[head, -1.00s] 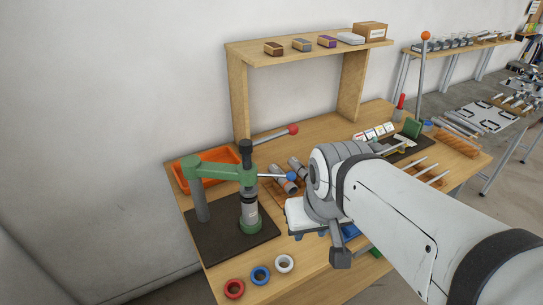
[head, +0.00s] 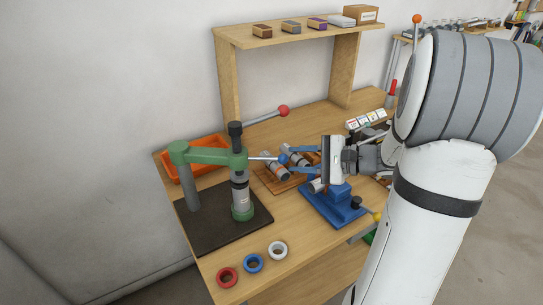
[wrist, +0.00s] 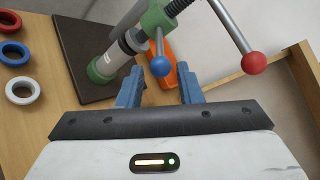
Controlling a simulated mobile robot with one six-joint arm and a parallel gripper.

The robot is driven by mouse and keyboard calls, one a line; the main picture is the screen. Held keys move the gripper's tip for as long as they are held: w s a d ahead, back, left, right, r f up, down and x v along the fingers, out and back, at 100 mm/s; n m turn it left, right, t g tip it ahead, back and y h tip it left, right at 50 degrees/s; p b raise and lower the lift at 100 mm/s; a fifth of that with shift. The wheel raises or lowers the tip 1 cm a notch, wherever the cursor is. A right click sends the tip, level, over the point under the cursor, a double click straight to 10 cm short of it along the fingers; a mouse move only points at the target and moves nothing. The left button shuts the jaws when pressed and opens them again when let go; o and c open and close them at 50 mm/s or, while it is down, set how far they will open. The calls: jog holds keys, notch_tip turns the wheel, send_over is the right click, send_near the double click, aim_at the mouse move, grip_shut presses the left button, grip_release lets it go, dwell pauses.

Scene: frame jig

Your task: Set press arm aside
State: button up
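The press has a green arm (head: 207,155) on a grey post, reaching right over an upright grey cylinder (head: 240,190) with a green foot. A thin metal handle with a blue ball (head: 282,158) sticks out to the right from the arm's end; the ball also shows in the wrist view (wrist: 160,66). A longer lever ends in a red ball (head: 283,111). My gripper (head: 296,160) is open and empty, to the right of the blue ball and pointing at it. In the wrist view the ball lies just beyond and between the fingertips (wrist: 160,88).
The press stands on a dark plate (head: 220,235). An orange tray (head: 205,150) lies behind it. Red, blue and white rings (head: 253,263) lie in front. A blue vise (head: 335,207) and a wooden rack (head: 270,178) with cylinders are below my gripper. A wooden shelf (head: 290,38) stands behind.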

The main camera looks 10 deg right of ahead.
aim_at(282, 159)
jog(key=p+x, duration=0.1)
jog(key=x, duration=0.6)
jog(key=shift+w+a, duration=0.1)
jog(key=shift+a, duration=0.1)
grip_shut()
